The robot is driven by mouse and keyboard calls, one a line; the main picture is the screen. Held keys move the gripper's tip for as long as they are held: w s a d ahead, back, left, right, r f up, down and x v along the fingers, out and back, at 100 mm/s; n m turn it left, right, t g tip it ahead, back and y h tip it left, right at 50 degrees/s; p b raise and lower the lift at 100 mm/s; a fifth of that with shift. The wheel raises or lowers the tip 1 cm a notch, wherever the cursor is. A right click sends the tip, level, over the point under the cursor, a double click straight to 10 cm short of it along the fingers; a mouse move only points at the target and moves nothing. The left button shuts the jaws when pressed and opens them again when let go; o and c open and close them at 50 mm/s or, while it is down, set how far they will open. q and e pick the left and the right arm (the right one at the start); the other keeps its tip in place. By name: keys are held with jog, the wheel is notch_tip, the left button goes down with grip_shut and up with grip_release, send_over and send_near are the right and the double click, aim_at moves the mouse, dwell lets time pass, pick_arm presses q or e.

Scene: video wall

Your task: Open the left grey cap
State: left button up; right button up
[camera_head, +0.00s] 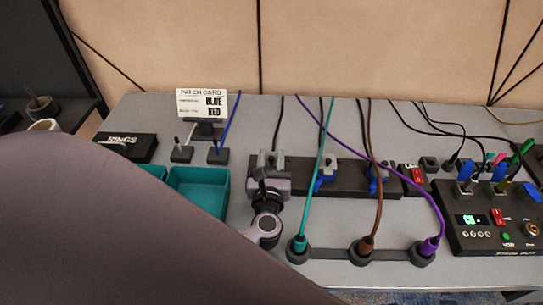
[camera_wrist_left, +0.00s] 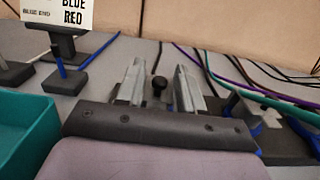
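My left gripper (camera_head: 269,160) is over the left end of a black strip (camera_head: 345,177) on the grey table. In the left wrist view its two grey fingers (camera_wrist_left: 159,90) stand apart, with a small black knob (camera_wrist_left: 159,84) showing in the gap. I cannot tell whether they touch anything. The strip carries a blue-and-grey fitting (camera_head: 326,174) at its middle and another (camera_head: 376,178) farther right. I cannot make out a left grey cap; the gripper hides that end of the strip. My right gripper is not in view.
Teal trays (camera_head: 199,190) sit left of the gripper, with a patch card (camera_head: 202,104) behind them. Teal, brown and purple cables rise from a front row of round sockets (camera_head: 365,250). A black control box (camera_head: 495,220) stands at the right.

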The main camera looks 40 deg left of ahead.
pick_arm(q)
jog(key=shift+w+a, duration=0.15)
jog(key=shift+w, duration=0.05)
grip_shut()
jog(key=shift+r, duration=0.1)
